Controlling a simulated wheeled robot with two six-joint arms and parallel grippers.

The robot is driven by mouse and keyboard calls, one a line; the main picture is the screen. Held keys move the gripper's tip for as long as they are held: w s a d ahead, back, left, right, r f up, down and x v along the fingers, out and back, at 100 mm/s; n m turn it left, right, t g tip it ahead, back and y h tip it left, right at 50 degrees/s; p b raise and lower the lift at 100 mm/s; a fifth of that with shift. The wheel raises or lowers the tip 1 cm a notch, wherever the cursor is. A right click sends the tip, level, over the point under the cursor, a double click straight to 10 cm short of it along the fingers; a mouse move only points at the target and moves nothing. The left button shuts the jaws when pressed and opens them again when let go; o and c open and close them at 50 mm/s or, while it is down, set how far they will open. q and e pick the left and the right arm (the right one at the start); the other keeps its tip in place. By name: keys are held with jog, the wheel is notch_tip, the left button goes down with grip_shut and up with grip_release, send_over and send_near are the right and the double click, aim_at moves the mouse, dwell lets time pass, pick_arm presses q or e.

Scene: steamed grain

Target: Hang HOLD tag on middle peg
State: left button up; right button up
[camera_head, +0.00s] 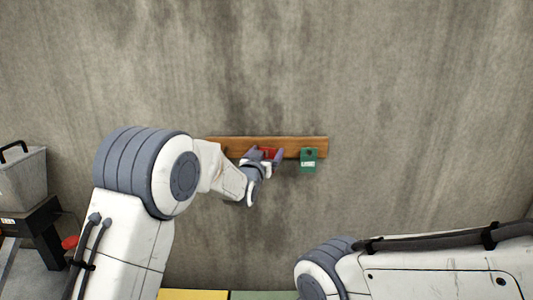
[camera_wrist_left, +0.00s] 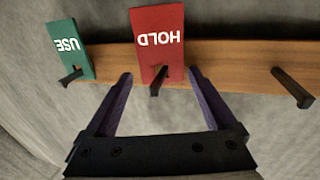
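The red HOLD tag (camera_head: 269,152) is at the wooden peg rail (camera_head: 220,145) on the wall, partly hidden by my left gripper (camera_head: 265,156). In the left wrist view, which is upside down, the HOLD tag (camera_wrist_left: 157,35) sits at the middle peg (camera_wrist_left: 158,80), and the peg sticks out past the tag's holed end. My left gripper (camera_wrist_left: 159,77) is open there, its purple fingers apart on either side of the peg and tag end, with visible gaps. My right gripper is out of view.
A green USE tag (camera_head: 308,160) hangs on the peg beside it; it also shows in the left wrist view (camera_wrist_left: 69,45). The other end peg (camera_wrist_left: 292,88) is bare. A grey bin (camera_head: 22,180) stands at the far left.

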pick_arm(q)
jog(key=shift+a, duration=0.2)
jog(key=b+v, duration=0.6)
jog(key=v, duration=0.4)
jog(key=s+a+f+n+g+y, duration=0.1)
jog(key=s+a+f+g+y, duration=0.1)
jog(key=s+a+f+g, duration=0.35)
jog(key=s+a+f+g+y, duration=0.1)
jog(key=s+a+f+g, duration=0.15)
jog(key=f, duration=0.65)
jog(key=s+a+f+n+g+y, duration=0.1)
jog(key=s+a+f+g, duration=0.3)
jog(key=s, duration=0.5)
jog(key=s+a+f+n+g+y, duration=0.1)
jog(key=s+a+f+g, duration=0.2)
jog(key=s+f, duration=0.5)
jog(key=s+d+r+m+g, duration=0.1)
jog(key=s+d+r+m, duration=0.2)
jog(key=s+d, duration=0.3)
jog(key=s+d+r+m+g+h, duration=0.1)
jog(key=s+d+r+m, duration=0.2)
jog(key=s+d, duration=0.4)
jog(key=s+m, duration=0.1)
jog(key=s, duration=0.2)
jog(key=shift+d+r, duration=0.25)
